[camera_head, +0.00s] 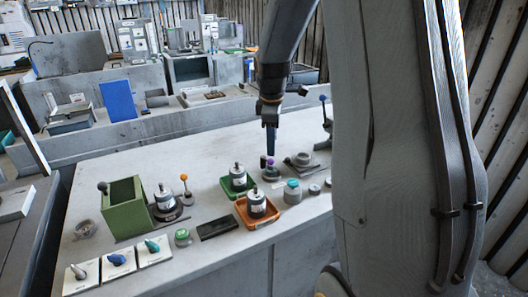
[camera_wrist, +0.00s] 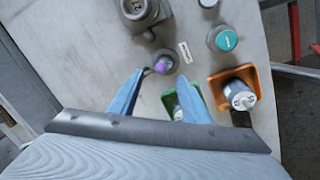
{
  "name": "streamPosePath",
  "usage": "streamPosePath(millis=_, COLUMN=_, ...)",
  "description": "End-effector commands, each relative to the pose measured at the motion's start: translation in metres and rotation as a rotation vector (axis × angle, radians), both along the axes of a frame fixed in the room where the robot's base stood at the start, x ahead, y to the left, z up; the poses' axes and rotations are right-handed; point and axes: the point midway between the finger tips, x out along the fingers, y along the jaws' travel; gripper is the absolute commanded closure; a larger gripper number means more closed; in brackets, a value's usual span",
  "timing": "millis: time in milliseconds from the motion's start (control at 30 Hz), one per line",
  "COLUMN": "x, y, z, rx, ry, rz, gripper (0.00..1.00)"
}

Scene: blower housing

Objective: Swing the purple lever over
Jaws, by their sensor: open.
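The purple lever (camera_head: 270,162) stands on a small round grey base on the bench. In the wrist view its purple knob (camera_wrist: 161,67) shows from above, just beyond and between the two blue fingertips. My gripper (camera_head: 271,152) points straight down over the lever, with its fingers apart and nothing held. In the wrist view my gripper (camera_wrist: 160,78) has one finger to each side of the knob's line. I cannot tell whether a finger touches the lever. The lever's shaft is mostly hidden beneath the knob.
A green tray (camera_head: 226,193) and an orange tray (camera_head: 244,222), each holding a grey cylinder, sit close by. A teal button (camera_head: 292,188) stands to the right. An orange-knobbed lever (camera_head: 184,180), a green box (camera_head: 125,210) and several switches (camera_head: 118,262) are farther left.

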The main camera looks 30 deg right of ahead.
Motion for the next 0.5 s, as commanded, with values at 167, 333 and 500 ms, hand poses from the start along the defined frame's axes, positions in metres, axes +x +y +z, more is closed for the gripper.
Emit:
streamPosePath(millis=167, x=0.005, y=0.0, z=-0.016, rx=-0.003, ry=0.005, rz=0.021, gripper=0.56)
streamPosePath(millis=333, x=0.009, y=0.0, z=-0.042, rx=-0.002, ry=0.006, rz=0.024, gripper=0.56)
streamPosePath(millis=500, x=0.013, y=-0.003, z=-0.062, rx=-0.002, ry=0.004, rz=0.022, gripper=0.56)
